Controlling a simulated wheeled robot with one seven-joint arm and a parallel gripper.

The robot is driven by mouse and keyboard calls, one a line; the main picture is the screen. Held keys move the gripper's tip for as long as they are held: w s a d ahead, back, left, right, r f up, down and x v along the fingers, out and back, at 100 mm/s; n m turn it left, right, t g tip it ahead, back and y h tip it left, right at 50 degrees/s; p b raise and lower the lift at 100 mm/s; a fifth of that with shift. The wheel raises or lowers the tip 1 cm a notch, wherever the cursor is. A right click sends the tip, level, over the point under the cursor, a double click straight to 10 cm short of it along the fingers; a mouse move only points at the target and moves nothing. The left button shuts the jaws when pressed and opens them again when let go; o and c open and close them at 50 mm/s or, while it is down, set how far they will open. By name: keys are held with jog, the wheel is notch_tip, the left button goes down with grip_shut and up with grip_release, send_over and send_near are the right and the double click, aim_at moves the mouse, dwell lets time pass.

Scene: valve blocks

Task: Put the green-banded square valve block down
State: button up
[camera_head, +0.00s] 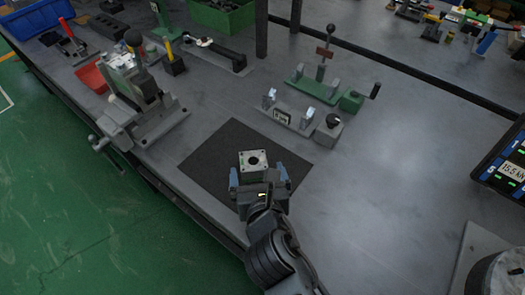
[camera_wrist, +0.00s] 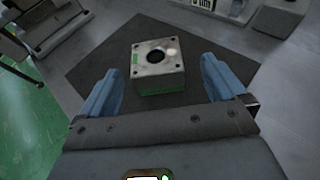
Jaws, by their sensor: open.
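The green-banded square valve block (camera_head: 254,162) rests on the dark mat (camera_head: 211,158), with its bored square face up. In the wrist view the block (camera_wrist: 157,56) shows a round central hole, corner holes and a green band low on its front side. My gripper (camera_head: 258,180) is open, with its two blue fingers on either side of the block's near end. In the wrist view there are clear gaps between the block and both fingers of the gripper (camera_wrist: 162,82). The block's far side and underside are hidden.
A grey vise (camera_head: 140,105) stands left of the mat. A fixture with bright clamps (camera_head: 290,118) and a green toggle clamp (camera_head: 320,85) stand behind it to the right. A scale display (camera_head: 505,165) is at the right edge. The bench right of the mat is clear.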

aim_at(253, 159)
jog(key=x, duration=0.7)
jog(key=shift+a+r, duration=0.15)
jog(key=shift+a, duration=0.05)
jog(key=c, duration=1.4)
jog(key=shift+r, duration=0.1)
jog(key=shift+c, duration=0.7)
jog(key=shift+r, duration=0.1)
